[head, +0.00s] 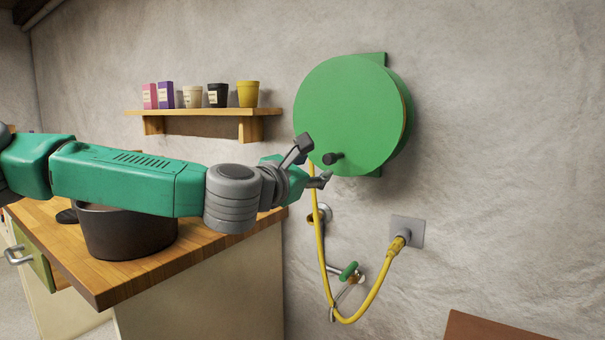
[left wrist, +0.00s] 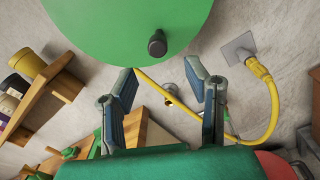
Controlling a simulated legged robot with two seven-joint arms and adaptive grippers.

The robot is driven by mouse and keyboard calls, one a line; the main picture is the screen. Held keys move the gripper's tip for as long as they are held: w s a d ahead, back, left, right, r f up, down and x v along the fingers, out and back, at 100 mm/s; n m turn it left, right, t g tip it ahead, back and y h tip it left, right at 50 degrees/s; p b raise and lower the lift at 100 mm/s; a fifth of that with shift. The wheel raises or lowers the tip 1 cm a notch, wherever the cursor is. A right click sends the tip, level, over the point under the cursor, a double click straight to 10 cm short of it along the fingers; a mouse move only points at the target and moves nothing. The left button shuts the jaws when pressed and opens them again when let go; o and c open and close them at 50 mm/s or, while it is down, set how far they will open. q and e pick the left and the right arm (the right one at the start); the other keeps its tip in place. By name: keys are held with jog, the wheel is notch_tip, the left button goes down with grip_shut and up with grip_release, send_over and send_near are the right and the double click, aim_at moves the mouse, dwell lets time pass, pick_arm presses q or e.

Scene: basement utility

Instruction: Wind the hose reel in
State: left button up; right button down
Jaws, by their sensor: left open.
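The green hose reel (head: 347,115) is a round drum on the wall. It also fills the top of the left wrist view (left wrist: 120,25). Its dark crank knob (head: 333,158) sticks out low on the face and shows in the left wrist view (left wrist: 157,43). The yellow hose (head: 321,255) hangs from the reel in a loop and rises to a grey wall plate (head: 407,231). My left gripper (head: 315,160) is open, with its fingers apart just left of the knob. In the left wrist view the knob lies beyond the fingertips, not between them. My right gripper is not in view.
A wooden counter (head: 130,277) with a dark pot (head: 128,235) stands below my left arm. A wall shelf (head: 205,112) holds several small pots and packets. A tap with a green handle (head: 348,271) is under the reel. A brown edge (head: 490,328) shows at lower right.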

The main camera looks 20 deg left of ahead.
pick_arm(q)
jog(key=s, duration=0.4)
jog(key=shift+a+f, duration=0.1)
jog(key=shift+a, duration=0.15)
